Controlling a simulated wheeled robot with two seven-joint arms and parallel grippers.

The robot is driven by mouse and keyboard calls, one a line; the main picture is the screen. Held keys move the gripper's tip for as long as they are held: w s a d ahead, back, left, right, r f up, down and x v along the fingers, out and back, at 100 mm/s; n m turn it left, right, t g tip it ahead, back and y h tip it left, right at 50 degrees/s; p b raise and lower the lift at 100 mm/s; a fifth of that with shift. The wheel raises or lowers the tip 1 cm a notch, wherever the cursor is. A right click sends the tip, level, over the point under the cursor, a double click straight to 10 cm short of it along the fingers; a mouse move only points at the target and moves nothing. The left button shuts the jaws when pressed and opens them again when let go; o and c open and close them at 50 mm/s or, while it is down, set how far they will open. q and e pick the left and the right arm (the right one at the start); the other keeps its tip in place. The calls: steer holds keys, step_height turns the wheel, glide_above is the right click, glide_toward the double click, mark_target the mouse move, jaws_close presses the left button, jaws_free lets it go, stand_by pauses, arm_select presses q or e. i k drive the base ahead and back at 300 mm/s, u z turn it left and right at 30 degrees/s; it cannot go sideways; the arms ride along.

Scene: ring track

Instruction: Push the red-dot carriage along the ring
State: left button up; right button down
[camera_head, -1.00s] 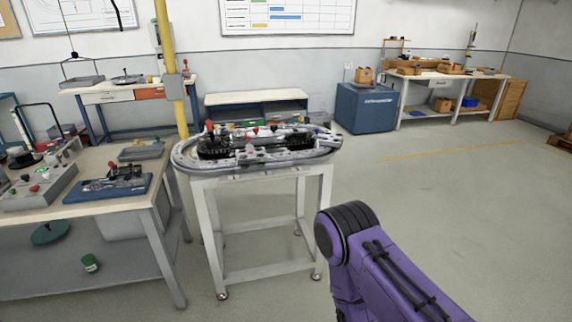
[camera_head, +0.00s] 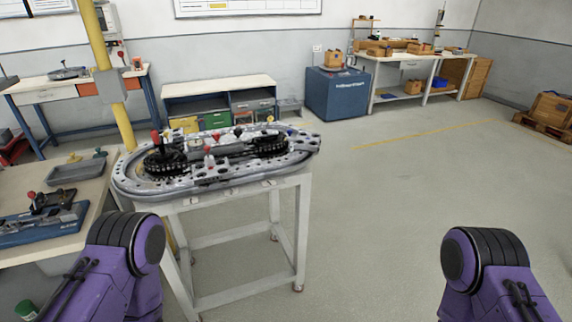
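The ring track (camera_head: 140,188) is a grey oval rail on a white metal stand (camera_head: 240,243), left of centre. Several small carriages and knobs sit on and inside it, with dark chain wheels at both ends. A red-topped piece (camera_head: 155,138) stands at the left end, and a white piece with a red top (camera_head: 208,158) sits at the near side. I cannot tell which one is the red-dot carriage; the marks are too small. Only purple links of my two arms show at the bottom left and bottom right; neither gripper is in view.
A workbench (camera_head: 97,215) with a blue fixture (camera_head: 45,224) stands close at the left. A yellow post (camera_head: 105,85) rises behind the ring. A low cabinet (camera_head: 220,88) and a blue box (camera_head: 337,93) stand farther back. The floor at the right is open.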

mark_target(211, 170)
steer(key=i, duration=0.95)
steer(key=u, duration=0.4)
